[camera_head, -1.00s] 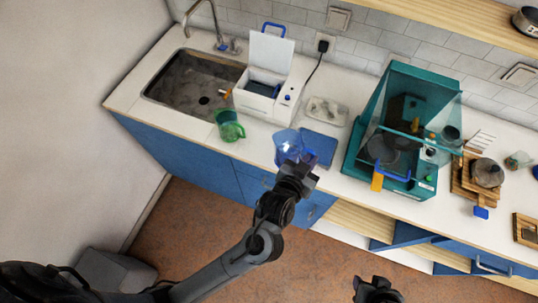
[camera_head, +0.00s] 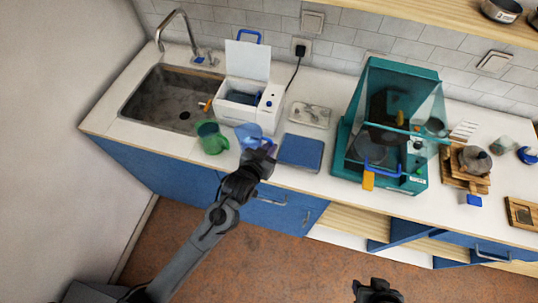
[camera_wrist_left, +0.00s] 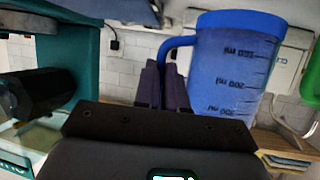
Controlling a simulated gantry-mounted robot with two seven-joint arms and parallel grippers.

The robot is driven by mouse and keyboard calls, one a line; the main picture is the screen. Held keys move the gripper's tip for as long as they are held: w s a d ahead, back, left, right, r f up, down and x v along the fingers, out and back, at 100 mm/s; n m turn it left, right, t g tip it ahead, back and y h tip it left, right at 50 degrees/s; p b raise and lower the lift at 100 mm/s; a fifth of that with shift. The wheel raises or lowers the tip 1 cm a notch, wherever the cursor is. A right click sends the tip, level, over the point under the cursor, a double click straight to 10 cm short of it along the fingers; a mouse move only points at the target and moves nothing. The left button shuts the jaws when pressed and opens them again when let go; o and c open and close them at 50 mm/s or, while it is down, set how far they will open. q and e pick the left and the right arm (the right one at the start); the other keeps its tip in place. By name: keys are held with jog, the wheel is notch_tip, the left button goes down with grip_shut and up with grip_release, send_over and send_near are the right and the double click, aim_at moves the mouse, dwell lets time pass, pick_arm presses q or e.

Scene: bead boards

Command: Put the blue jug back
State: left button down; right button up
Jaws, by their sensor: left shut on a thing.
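My left gripper (camera_head: 260,152) is shut on the handle of the translucent blue jug (camera_head: 247,132), near the counter's front edge. The jug is between the green jug and the blue mat (camera_head: 300,152) in the head view, in front of the white box. I cannot tell if it touches the counter. In the left wrist view the blue jug (camera_wrist_left: 232,75) fills the upper right, with dark ml marks; its handle meets the gripper fingers (camera_wrist_left: 165,88).
The green jug (camera_head: 212,140) stands close to the left of the blue jug. Behind are the sink (camera_head: 130,117), the open white box (camera_head: 232,107) and a small tray (camera_head: 310,115). The teal machine (camera_head: 340,165) stands right of the mat, with wooden boards (camera_head: 466,180) beyond.

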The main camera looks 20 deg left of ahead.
pick_arm(q)
jog(key=shift+f, duration=1.95)
jog(key=c, duration=1.2)
grip_release()
jog(key=shift+f, duration=0.15)
